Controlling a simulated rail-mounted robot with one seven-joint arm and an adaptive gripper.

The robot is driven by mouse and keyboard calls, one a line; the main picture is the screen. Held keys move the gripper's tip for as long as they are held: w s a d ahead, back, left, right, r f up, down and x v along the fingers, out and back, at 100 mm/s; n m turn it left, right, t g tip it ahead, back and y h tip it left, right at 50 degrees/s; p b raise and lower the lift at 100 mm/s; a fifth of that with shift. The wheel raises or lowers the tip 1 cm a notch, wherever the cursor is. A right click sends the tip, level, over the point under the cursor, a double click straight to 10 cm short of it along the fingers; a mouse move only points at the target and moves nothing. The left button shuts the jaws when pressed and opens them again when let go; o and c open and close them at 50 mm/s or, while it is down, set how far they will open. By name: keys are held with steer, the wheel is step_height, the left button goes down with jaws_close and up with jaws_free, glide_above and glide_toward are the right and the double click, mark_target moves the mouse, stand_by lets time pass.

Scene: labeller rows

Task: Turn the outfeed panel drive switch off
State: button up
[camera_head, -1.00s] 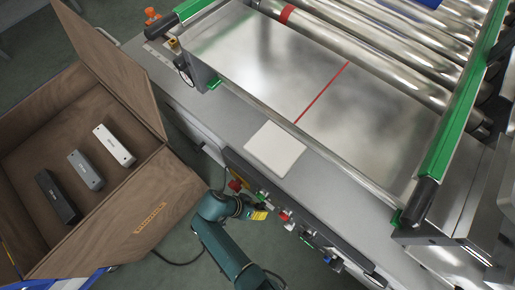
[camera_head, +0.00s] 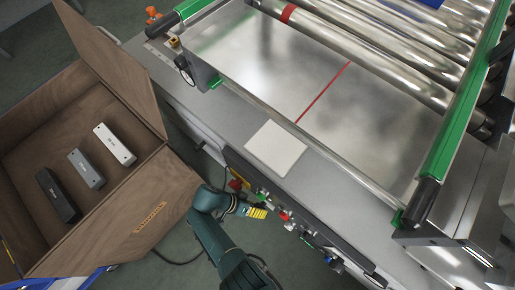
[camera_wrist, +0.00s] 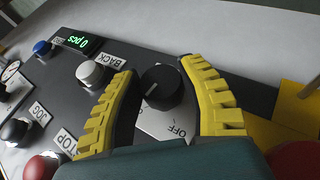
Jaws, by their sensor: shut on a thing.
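The drive switch is a black rotary knob (camera_wrist: 161,87) on a dark panel in the wrist view. A white line on it points to the lower left. A white plate below it reads OFF; the rest of its lettering is hidden or unclear. My gripper (camera_wrist: 163,75) has its yellow ribbed fingers on both sides of the knob and is shut on it. In the head view my gripper (camera_head: 258,212) is at the front panel (camera_head: 320,232) below the table edge, and the knob is hidden there.
In the wrist view a white button (camera_wrist: 90,72) marked BACK, a black JOG button (camera_wrist: 15,131), a red STOP button (camera_wrist: 40,167) and a counter display (camera_wrist: 77,41) lie left of the knob. A wooden box (camera_head: 165,200) stands left of my arm.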

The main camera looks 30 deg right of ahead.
steer(key=o, duration=1.2)
steer(key=shift+s+f, duration=0.1)
steer(key=shift+s, duration=0.05)
steer(key=v, duration=1.2)
